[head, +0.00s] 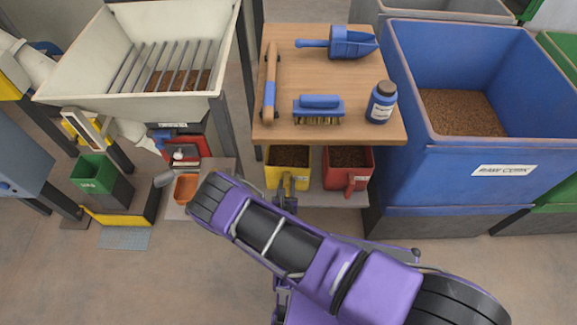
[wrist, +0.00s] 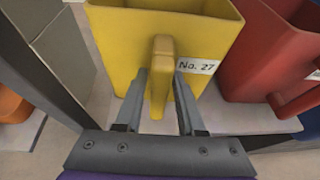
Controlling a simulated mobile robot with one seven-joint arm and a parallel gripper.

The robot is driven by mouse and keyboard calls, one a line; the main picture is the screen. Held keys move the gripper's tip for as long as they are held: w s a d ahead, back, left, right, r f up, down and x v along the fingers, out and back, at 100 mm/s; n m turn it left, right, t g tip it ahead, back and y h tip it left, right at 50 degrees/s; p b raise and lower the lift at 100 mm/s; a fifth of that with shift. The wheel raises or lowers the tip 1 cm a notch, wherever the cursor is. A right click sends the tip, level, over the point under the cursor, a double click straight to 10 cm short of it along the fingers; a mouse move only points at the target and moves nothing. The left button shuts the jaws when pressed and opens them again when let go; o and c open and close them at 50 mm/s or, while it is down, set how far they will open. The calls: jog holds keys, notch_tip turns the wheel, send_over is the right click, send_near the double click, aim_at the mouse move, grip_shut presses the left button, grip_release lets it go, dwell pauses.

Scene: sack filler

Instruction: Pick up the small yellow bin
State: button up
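The small yellow bin (head: 273,174) stands on the low shelf under the wooden bench and holds brown material. In the wrist view its front wall (wrist: 118,45) carries a label reading "No. 27" and an upright yellow handle (wrist: 161,70). My gripper (wrist: 161,88) is open, with one finger on each side of the handle. Gaps show between the fingers and the handle. In the head view my gripper (head: 287,198) is at the front of the bin, partly hidden by my arm.
A red bin (head: 362,182) stands close on the right, also with a handle (wrist: 297,103). The bench top (head: 300,75) overhangs both bins. A dark bench leg (wrist: 40,70) rises left of the yellow bin. A large blue container (head: 445,185) stands further right.

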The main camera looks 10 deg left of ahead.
grip_shut()
dwell(1.1)
